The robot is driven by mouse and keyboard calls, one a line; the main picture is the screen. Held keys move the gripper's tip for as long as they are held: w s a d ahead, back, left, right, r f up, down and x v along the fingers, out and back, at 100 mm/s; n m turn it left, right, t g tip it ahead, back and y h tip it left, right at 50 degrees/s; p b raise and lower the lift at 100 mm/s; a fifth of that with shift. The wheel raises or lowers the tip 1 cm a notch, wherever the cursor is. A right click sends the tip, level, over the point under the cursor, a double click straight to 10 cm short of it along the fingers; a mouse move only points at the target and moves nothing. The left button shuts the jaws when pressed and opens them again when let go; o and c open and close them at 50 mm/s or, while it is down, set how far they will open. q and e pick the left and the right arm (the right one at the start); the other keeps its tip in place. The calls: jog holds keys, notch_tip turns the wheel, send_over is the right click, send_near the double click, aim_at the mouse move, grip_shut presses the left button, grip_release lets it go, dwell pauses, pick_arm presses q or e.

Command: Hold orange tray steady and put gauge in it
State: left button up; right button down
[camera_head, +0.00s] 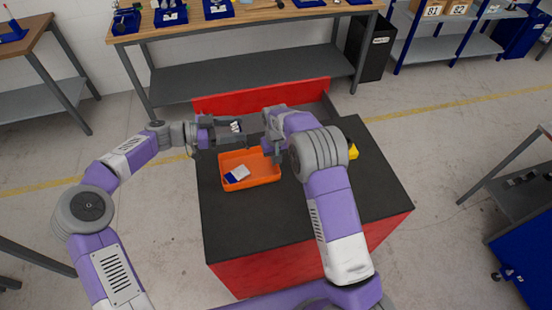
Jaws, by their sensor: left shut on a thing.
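The orange tray (264,172) lies on the black top of a red bench. A small white and blue item (237,174) lies in its left front part. My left gripper (234,131) is shut on a small white and dark thing (236,126), apparently the gauge, beyond the tray's far edge. The fingers partly hide that thing. My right gripper (275,148) points down at the tray's far right corner. Whether it touches the rim, and whether its fingers are closed, I cannot tell.
The black bench top (300,215) is clear in front of the tray. A yellow object (352,151) sits at right, partly behind my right arm. A red raised panel (262,95) borders the far side. A wooden workbench with blue bins (170,17) stands behind.

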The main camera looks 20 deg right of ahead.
pick_arm(q)
jog(key=shift+f, duration=5.35)
jog(key=o, duration=1.3)
jog(key=shift+a, duration=0.1)
jog(key=a+r, duration=0.1)
jog(key=a, duration=1)
jog(key=shift+a+r, duration=0.35)
pick_arm(e)
jog(key=c, duration=1.1)
grip_release()
jog(key=shift+c, duration=0.2)
